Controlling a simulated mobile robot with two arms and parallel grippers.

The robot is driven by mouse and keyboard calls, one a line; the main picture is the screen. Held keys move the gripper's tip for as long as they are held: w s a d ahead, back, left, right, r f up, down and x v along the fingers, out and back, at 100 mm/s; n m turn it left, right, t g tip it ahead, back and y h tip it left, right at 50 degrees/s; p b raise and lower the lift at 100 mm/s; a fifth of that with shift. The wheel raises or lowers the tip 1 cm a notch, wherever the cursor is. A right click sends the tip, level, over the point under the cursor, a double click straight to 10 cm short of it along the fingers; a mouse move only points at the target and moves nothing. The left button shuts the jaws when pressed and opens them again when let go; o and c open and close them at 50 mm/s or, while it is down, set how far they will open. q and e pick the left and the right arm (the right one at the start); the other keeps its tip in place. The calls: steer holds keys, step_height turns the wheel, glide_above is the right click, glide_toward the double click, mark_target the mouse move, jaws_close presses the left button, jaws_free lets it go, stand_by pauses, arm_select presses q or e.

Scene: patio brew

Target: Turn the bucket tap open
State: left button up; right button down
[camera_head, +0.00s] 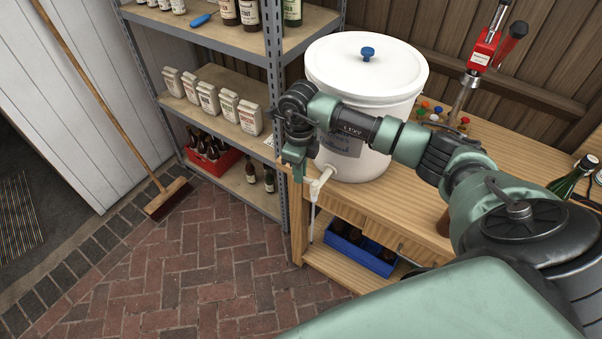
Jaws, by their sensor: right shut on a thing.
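The white bucket (350,75) with a white lid and a blue knob stands on the wooden bench at centre. Its white tap (320,184) sticks out low on the front left side, with a thin pale tube (312,218) hanging down from it. My right arm reaches across the front of the bucket and hides part of its label. My right gripper (298,172) points down at the tap and is shut on the tap's handle, which is mostly hidden by the fingers. My left gripper is out of view.
Left of the bench (408,195), a metal shelf (215,52) holds bottles, paper packs and a red crate (212,163). A blue crate (362,254) sits under the bench top. A red bottle capper (484,50) stands behind. A broom (105,110) leans at left; the brick floor is clear.

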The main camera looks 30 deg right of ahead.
steer(key=shift+s+a+n+b, duration=0.3)
steer(key=shift+s+n+b, duration=0.55)
steer(key=shift+n+b, duration=1.7)
steer(key=shift+s+a+n+b, duration=0.3)
steer(key=shift+s+n+b, duration=0.55)
steer(key=shift+n+b, duration=1.7)
steer(key=shift+s+a+n+b, duration=0.3)
steer(key=shift+s+n+b, duration=0.55)
steer(key=shift+n+b, duration=1.7)
steer(key=shift+r, duration=0.1)
steer(key=c, duration=1.5)
jaws_free()
step_height(320, 180, up, 8)
steer(key=shift+f+b, duration=0.1)
steer(key=shift+b, duration=0.3)
